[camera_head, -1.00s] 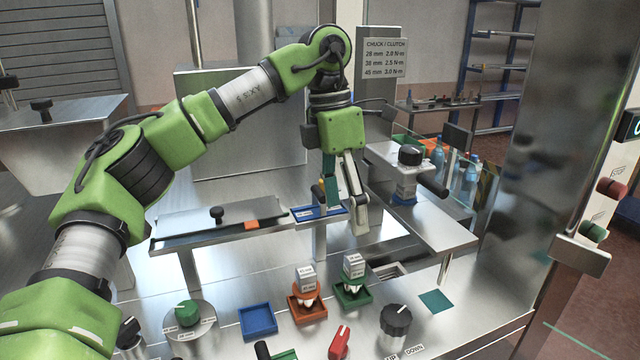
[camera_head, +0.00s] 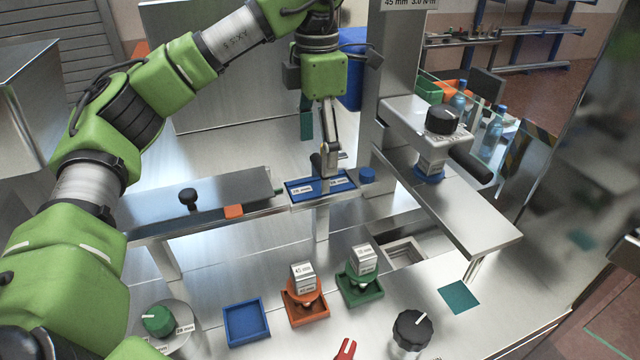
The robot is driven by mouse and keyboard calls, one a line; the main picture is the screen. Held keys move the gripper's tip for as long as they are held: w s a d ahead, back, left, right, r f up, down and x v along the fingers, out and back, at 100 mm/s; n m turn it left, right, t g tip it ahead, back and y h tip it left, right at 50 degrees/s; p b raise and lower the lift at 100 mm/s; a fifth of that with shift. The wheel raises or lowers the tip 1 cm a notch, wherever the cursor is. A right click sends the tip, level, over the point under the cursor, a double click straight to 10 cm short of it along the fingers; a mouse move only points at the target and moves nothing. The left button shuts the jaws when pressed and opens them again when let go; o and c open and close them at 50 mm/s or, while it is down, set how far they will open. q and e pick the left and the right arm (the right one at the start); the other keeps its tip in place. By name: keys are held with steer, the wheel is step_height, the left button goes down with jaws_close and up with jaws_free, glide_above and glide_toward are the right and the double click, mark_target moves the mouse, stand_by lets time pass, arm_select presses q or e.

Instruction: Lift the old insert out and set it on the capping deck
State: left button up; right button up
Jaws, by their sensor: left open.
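My left gripper (camera_head: 329,168) is open, pointing straight down over a blue two-part plate (camera_head: 320,187) with white size labels, at the right end of the metal rail. Its fingers overlap in the picture, beside a dark upright shape (camera_head: 316,163); I cannot tell whether they touch it. Another blue piece (camera_head: 429,176) is under the block of the capping head (camera_head: 432,150). I cannot tell which piece is the old insert. The metal deck (camera_head: 465,215) extends below the capping head.
In front are an empty blue tray (camera_head: 246,322), an orange tray (camera_head: 305,313) and a green tray (camera_head: 359,290), the last two each holding a labelled block. A black knob (camera_head: 412,330) and a green knob (camera_head: 158,320) stand nearby. Bottles (camera_head: 492,132) stand behind the deck.

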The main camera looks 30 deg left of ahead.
mark_target(320, 161)
arm_select(q)
steer(key=shift+w+f, duration=0.1)
steer(key=shift+f, duration=1)
step_height(320, 161, down, 3)
steer(key=shift+w+d+f+p, duration=0.1)
steer(key=shift+w+f+p, duration=0.05)
steer(key=shift+p, duration=0.75)
steer(key=shift+f, duration=0.5)
steer(key=c, duration=1.3)
arm_select(e)
steer(key=shift+w+a+r, duration=0.2)
steer(key=shift+w+r, duration=0.15)
steer(key=shift+r, duration=0.1)
steer(key=shift+w+a+r, duration=0.15)
steer(key=shift+w+r, duration=0.15)
steer(key=shift+r, duration=0.15)
